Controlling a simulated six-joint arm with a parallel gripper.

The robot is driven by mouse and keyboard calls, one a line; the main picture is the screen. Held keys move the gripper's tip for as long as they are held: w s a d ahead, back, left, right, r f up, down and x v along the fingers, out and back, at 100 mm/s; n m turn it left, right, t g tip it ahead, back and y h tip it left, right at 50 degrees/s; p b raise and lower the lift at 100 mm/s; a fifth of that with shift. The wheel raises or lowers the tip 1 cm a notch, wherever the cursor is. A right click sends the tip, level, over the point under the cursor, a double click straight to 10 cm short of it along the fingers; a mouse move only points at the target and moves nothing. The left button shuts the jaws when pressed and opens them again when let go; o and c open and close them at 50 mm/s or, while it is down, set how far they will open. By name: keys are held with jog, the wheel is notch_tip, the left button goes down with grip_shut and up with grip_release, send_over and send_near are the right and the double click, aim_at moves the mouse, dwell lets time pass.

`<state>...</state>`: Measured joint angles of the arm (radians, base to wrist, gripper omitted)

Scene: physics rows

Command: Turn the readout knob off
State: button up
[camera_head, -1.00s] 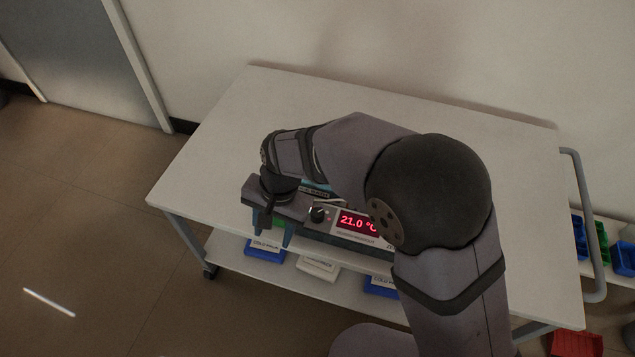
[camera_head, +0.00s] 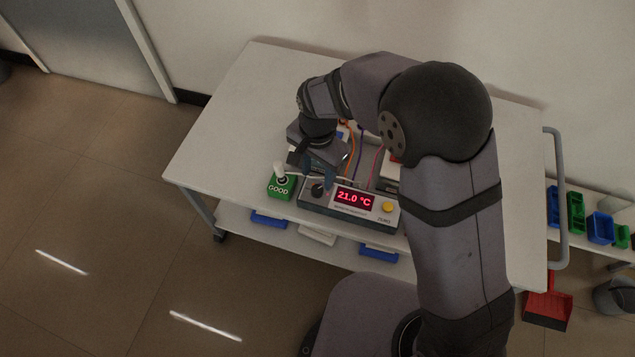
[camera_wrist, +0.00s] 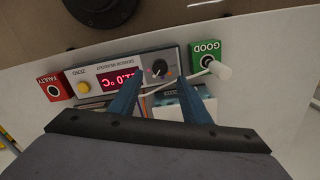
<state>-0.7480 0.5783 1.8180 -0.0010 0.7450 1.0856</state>
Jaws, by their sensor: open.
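The readout box (camera_head: 333,212) stands near the front edge of the white table, its red display (camera_head: 354,198) showing 21.0 °C. The black readout knob (camera_head: 318,190) sits left of the display. In the wrist view the knob (camera_wrist: 159,68) shows just beyond my fingertips, with a pale pointer mark. My gripper (camera_head: 313,172) is over the box's left end, behind the knob. In the wrist view my gripper (camera_wrist: 158,83) has its two blue fingers apart with nothing gripped. A thin pale cable or probe passes across in front of the fingers.
A red FAULTY box (camera_wrist: 54,88) is at the other end. A yellow ZERO button (camera_head: 388,207) is on the panel. Coloured wires lie behind.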

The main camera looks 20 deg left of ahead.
aim_at(318, 189)
jog(key=shift+f, duration=3)
jog(key=c, duration=1)
